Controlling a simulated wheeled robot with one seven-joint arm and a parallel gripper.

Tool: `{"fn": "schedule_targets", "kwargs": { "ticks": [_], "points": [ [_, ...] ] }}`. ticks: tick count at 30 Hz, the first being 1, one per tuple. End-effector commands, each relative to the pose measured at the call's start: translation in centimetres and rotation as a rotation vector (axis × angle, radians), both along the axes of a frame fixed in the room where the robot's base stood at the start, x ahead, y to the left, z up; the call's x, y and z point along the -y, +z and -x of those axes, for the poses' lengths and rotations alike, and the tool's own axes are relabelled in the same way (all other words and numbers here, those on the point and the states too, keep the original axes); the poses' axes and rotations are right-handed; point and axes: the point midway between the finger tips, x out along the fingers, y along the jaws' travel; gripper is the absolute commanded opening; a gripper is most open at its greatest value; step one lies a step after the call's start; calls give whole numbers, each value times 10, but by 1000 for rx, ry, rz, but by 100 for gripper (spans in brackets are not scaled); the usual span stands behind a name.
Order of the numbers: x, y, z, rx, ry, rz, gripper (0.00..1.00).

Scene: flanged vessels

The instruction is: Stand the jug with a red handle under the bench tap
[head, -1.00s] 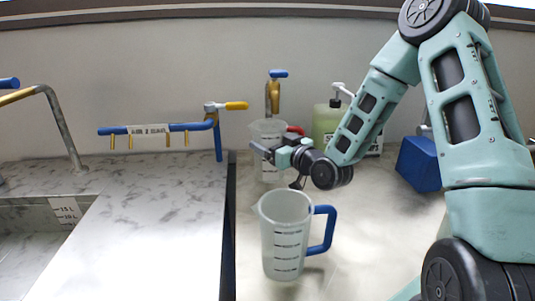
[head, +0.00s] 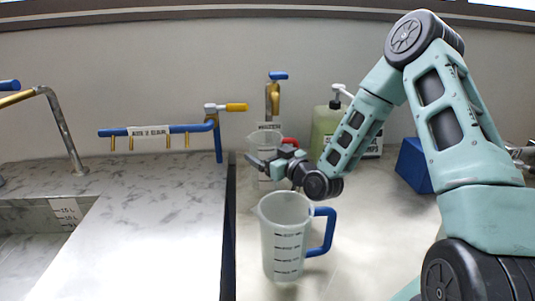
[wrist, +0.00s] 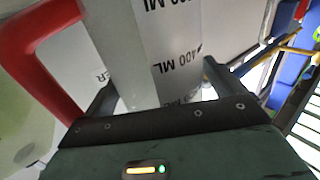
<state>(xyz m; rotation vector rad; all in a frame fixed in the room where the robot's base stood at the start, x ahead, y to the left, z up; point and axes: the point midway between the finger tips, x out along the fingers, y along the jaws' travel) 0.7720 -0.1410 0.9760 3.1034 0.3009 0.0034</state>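The jug with a red handle (head: 265,184) is a clear measuring jug at the back of the bench, upright. Its red handle (wrist: 40,50) shows at the left of the wrist view. My gripper (head: 266,165) is shut on the jug body, with a finger on either side of the marked wall in the wrist view (wrist: 160,85). The brass tap with a blue lever (head: 273,95) is on the back wall, above the jug in the head view. My gripper partly hides the jug, and I cannot tell whether its base touches the bench.
A blue-handled jug (head: 285,240) stands in front, close to my gripper. A green pump bottle (head: 325,125) and a blue block (head: 414,165) are to the right. A blue pipe with a yellow-handled valve (head: 165,130) and a sink (head: 40,215) are left.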

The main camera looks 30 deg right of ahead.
Motion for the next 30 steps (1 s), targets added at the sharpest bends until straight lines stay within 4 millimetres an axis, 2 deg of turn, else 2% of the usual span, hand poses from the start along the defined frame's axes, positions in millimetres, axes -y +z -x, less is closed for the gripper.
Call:
{"fn": "schedule_targets", "kwargs": {
  "ticks": [10, 14, 24, 26, 30],
  "points": [
    [0, 5, 0, 0, 0, 0, 100],
    [4, 1, 18, -3, -1, 2, 100],
    [18, 1, 89, -2, -2, 1, 100],
    [19, 8, 91, -3, -1, -4, 100],
    [21, 10, 95, -3, -1, -4, 100]
  ]
}}
